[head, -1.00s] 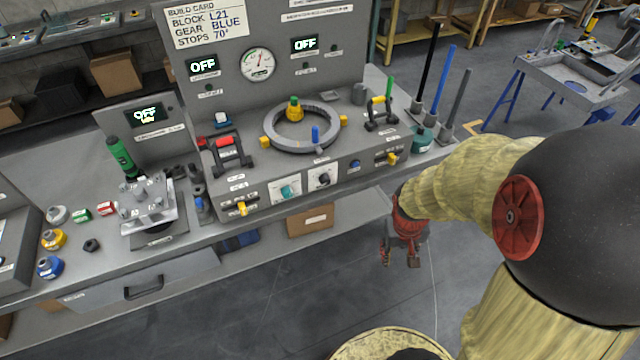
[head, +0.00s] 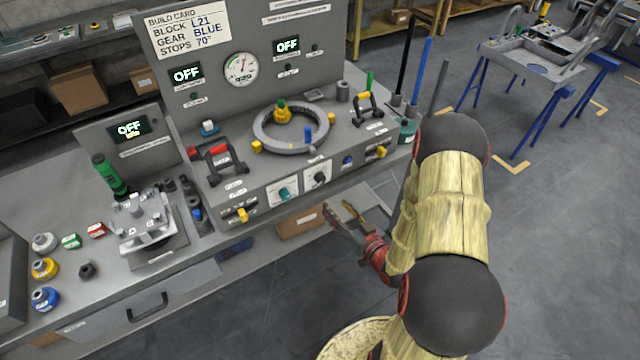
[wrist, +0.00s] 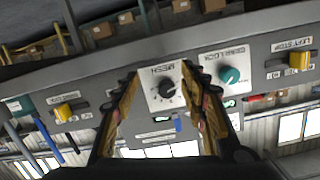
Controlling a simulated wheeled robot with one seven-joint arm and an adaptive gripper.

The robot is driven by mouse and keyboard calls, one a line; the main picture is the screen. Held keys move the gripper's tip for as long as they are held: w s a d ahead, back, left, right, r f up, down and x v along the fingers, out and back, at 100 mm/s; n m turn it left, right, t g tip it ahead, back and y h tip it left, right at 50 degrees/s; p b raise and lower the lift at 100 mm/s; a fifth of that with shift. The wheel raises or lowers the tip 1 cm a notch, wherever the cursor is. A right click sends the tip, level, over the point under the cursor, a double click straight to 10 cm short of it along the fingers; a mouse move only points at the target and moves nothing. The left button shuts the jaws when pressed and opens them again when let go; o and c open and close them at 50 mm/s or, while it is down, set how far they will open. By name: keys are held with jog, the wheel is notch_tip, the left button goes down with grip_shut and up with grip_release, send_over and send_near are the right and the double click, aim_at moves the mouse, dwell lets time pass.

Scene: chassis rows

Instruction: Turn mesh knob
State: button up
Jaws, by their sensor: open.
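The mesh knob (head: 319,178) is a black knob on a white plate on the console's front face. In the wrist view the mesh knob (wrist: 167,89) shows under an upside-down MESH label, between my two fingers. My gripper (head: 341,209) is open and empty, in front of and a little below the console face in the head view. In the wrist view my gripper (wrist: 160,80) points at the plate, with a finger on each side of it. I see no contact with the knob.
A teal gear lock knob (head: 284,194) sits beside the mesh plate. Yellow levers (head: 242,214) (head: 380,152) are near both ends of the face. A ring fixture (head: 291,145) stands on top. A cardboard box (head: 301,222) lies on the shelf below.

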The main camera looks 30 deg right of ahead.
aim_at(323, 181)
jog(key=shift+t, duration=0.9)
jog(key=w+r, duration=0.1)
jog(key=w, duration=0.1)
jog(key=w+r+b, duration=0.1)
jog(key=w+r, duration=0.1)
jog(key=w, duration=0.1)
jog(key=w+r, duration=0.1)
jog(key=w, duration=0.2)
jog(key=shift+a+r+b, duration=0.1)
jog(key=shift+r+b, duration=0.1)
jog(key=shift+b, duration=0.15)
jog(key=c, duration=0.3)
jog(key=c, duration=0.8)
grip_shut()
